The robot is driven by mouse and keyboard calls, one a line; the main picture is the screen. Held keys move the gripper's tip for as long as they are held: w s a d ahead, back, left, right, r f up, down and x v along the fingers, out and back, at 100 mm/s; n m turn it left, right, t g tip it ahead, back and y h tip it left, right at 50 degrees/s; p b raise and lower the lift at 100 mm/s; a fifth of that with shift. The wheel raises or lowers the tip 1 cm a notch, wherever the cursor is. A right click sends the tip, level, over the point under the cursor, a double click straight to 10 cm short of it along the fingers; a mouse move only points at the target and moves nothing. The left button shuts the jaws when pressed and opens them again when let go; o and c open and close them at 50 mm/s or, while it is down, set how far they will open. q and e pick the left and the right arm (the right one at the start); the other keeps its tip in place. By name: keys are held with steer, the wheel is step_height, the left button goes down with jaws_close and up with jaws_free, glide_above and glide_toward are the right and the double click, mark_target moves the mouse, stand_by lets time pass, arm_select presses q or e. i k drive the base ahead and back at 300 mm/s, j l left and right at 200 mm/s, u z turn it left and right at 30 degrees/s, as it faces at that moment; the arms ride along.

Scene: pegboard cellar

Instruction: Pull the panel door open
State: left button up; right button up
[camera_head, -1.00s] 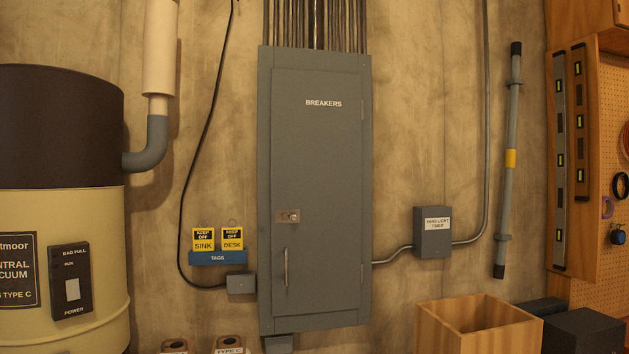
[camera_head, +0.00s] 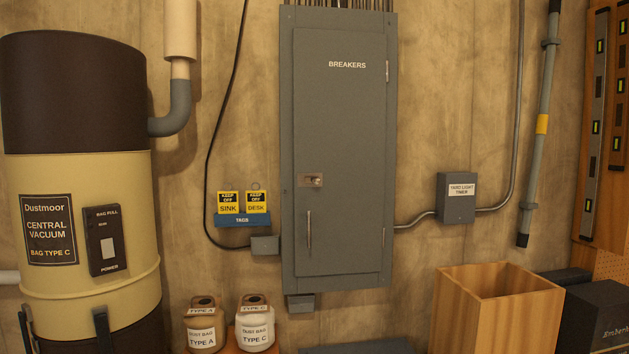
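The grey breaker panel door (camera_head: 341,130), lettered "BREAKERS", is in the middle of the head view and looks shut in its grey frame (camera_head: 287,110). A latch (camera_head: 311,180) sits at its left edge. A thin vertical pull handle (camera_head: 309,234) is below the latch. Hinges (camera_head: 387,70) show along the right edge. Neither of my grippers is in view.
A central vacuum (camera_head: 85,180) stands at the left. Tags on a blue holder (camera_head: 243,220) hang left of the panel. Dust bag jars (camera_head: 256,335) stand below.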

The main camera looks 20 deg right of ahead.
mark_target(340, 77)
steer(key=l, duration=0.35)
steer(key=i+l, duration=0.15)
steer(key=l, duration=0.2)
steer(key=i+l+u, duration=0.1)
steer(key=l+u, duration=0.3)
steer(key=l, duration=0.55)
